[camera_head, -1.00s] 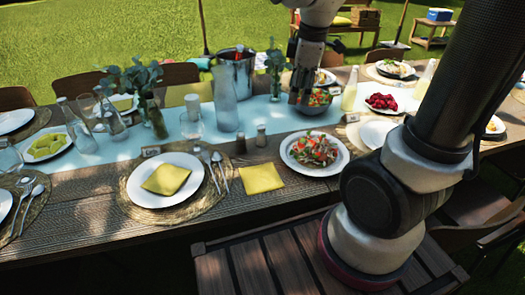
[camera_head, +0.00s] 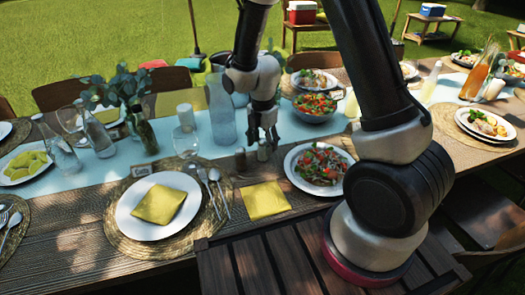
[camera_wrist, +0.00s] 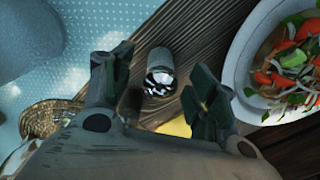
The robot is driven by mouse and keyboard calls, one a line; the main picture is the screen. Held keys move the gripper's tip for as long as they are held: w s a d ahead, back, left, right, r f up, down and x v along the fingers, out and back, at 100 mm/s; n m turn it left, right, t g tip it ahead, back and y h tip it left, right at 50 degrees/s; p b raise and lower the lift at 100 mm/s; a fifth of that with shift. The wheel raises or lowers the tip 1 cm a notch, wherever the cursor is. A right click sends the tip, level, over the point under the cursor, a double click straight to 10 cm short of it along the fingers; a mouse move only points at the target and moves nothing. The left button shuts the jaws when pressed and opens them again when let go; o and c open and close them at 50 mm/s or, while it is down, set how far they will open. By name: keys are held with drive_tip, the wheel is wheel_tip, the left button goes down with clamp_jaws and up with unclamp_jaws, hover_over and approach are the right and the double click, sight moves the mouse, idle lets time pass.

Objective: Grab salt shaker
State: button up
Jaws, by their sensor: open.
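Two small shakers stand side by side on the table, a darker one (camera_head: 240,159) on the left and a paler, greyish one (camera_head: 263,151) on the right, which looks like the salt shaker. My gripper (camera_head: 263,132) is open, pointing down just above the paler shaker. In the wrist view, a grey shaker with a shiny end (camera_wrist: 158,72) shows in the gap between the open fingers of my gripper (camera_wrist: 163,85). I cannot tell whether either finger touches it. The darker shaker is not clear in the wrist view.
A salad plate (camera_head: 293,176) lies close to the right of the shakers. A glass bottle (camera_head: 221,118) stands behind them. A yellow napkin (camera_head: 264,196) lies in front, and a plate with a folded napkin (camera_head: 135,222) is to the left. A salad bowl (camera_head: 315,116) is behind right.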

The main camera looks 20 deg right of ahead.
drive_tip(key=shift+f, duration=0.55)
drive_tip(key=c, duration=1.2)
